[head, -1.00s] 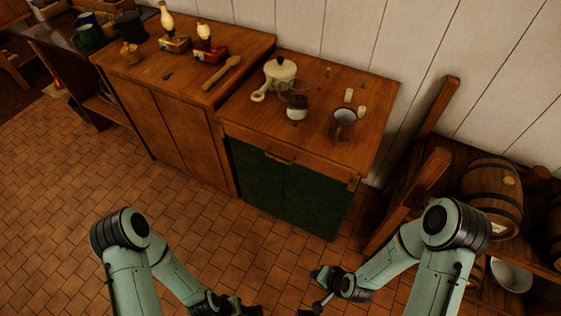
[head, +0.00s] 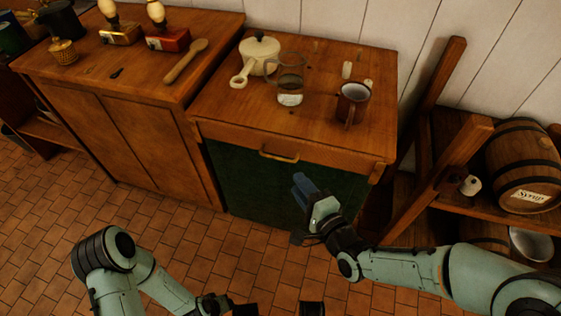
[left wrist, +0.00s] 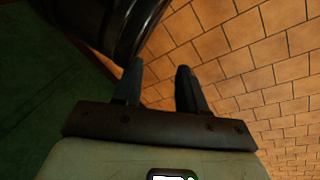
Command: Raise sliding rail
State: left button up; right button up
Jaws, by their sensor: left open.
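A wooden rail (head: 225,132) with a brass handle (head: 278,156) runs along the front of the cabinet, above its dark green front (head: 245,185). I take it for the sliding rail, but cannot be sure. My right gripper (head: 302,187) is in front of the green front, below and right of the handle, with no visible contact. Its fingers overlap in view, so their opening is unclear. My left gripper (head: 277,309) is low at the bottom edge of the head view. In the left wrist view its two fingers (left wrist: 158,85) stand apart with nothing between them.
A wooden rack (head: 440,150) with barrels (head: 522,165) stands to the right, close to my right arm. Tiled floor (head: 180,235) is open at the left.

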jog(key=b, duration=0.2)
send_near(280, 151)
jog(key=w+a, duration=0.4)
jog(key=a, duration=0.1)
pick_arm(q)
jog(key=shift+g, duration=0.7)
jog(key=s+f, duration=0.3)
jog(key=shift+s+a, duration=0.25)
jog(key=shift+a, duration=0.05)
pick_arm(e)
jog(key=shift+s+d+r, duration=0.1)
jog(key=shift+s+d, duration=0.05)
jog(key=shift+d, duration=0.05)
